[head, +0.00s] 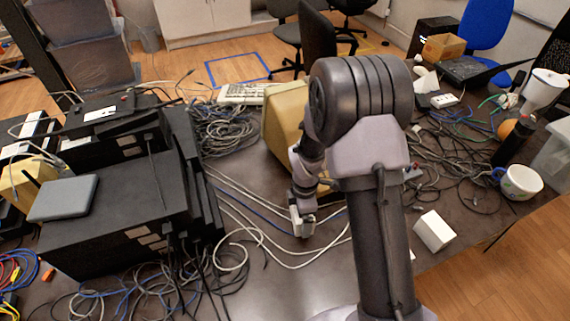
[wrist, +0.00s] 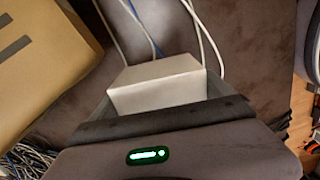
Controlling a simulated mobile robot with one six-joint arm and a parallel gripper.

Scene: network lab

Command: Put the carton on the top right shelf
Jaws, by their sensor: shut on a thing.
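My gripper (head: 302,222) is low over the table, left of my arm's column in the head view. In the wrist view, my gripper (wrist: 158,108) is shut on a small plain white carton (wrist: 158,83), held between its two fingers. In the head view the held carton (head: 303,229) is small and partly hidden by the gripper. I cannot tell whether it touches the table. I cannot make out the top right shelf in either view.
A beige boxy case (head: 284,112) stands close behind my gripper. Black equipment (head: 120,215) is stacked at left. Loose cables (head: 265,215) cross the table.

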